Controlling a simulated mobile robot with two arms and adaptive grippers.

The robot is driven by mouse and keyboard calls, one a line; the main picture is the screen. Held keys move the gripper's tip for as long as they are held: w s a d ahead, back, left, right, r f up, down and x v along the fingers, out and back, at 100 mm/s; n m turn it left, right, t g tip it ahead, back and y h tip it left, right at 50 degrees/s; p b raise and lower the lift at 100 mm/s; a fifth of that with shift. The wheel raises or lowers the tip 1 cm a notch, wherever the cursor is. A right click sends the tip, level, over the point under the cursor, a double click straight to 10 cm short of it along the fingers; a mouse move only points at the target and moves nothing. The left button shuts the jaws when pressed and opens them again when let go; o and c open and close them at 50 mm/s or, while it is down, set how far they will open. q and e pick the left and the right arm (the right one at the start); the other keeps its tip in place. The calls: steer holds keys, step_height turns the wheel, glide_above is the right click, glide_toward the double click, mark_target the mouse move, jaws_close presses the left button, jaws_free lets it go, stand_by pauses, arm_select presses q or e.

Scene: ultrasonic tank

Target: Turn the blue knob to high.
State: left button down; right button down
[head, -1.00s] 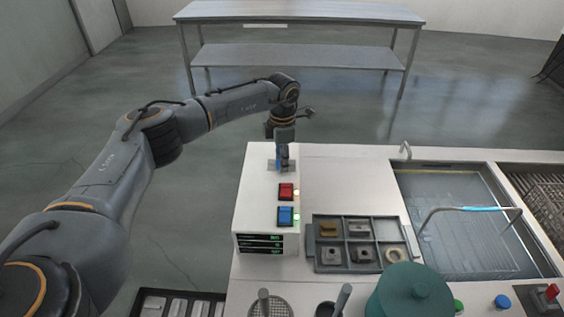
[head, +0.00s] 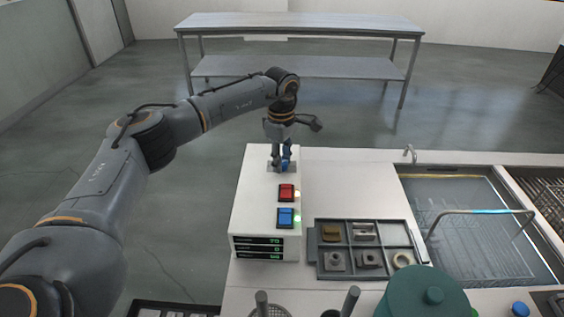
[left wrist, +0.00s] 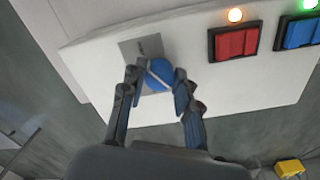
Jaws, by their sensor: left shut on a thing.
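The blue knob (left wrist: 158,76) sits on a grey plate (left wrist: 128,47) on top of the white control box (head: 254,205). A pale line runs across the knob's face, slanted in the left wrist view. My left gripper (left wrist: 157,82) comes down on the knob with one finger on each side and is shut on it. In the head view the left gripper (head: 281,163) hides most of the knob. The marks for the knob's settings cannot be made out. My right gripper is not in view.
A red switch (head: 286,193) and a blue switch (head: 286,218) with lit lamps are on the box, with green number displays (head: 258,245) on its front.

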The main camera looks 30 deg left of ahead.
arm_select(q)
steer(key=shift+m, duration=0.4)
steer(key=c, duration=1)
jaws_free()
steer(key=shift+r, duration=0.15)
step_height(320, 180, up, 12)
steer(key=shift+s+f, duration=0.1)
